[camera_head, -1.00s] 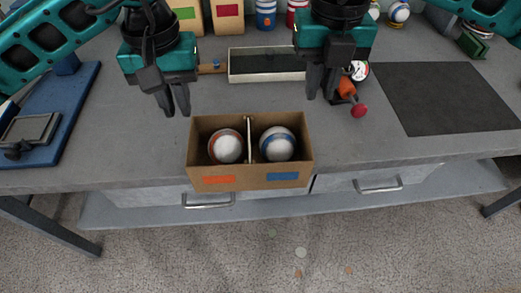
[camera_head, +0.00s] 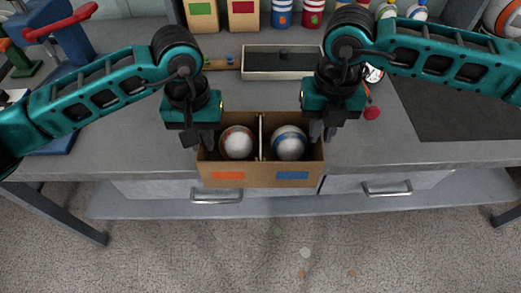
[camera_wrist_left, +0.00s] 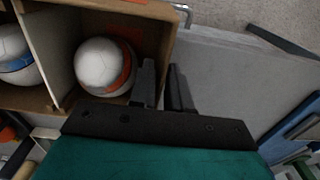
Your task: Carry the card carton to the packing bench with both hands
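The brown open card carton (camera_head: 222,180) stands at the bench's front edge, with a divider and an orange and a blue label on its front. It holds a white ball with an orange band (camera_head: 238,142) and a white ball with a blue band (camera_head: 289,142). My left gripper (camera_head: 199,138) is at the carton's left wall. In the left wrist view its fingers (camera_wrist_left: 161,88) stand either side of the carton wall (camera_wrist_left: 165,45), slightly apart. My right gripper (camera_head: 322,131) is at the right wall, its fingers apart around the rim; contact is hard to see.
Behind the carton lies a shallow tray (camera_head: 262,75). A red-knobbed tool (camera_head: 371,111) is to the right, beside a dark mat (camera_head: 465,100). Bottles (camera_head: 312,14) and two cartons stand at the back. A blue press base (camera_head: 60,140) is at left. Drawer handles (camera_head: 217,196) project below the bench edge.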

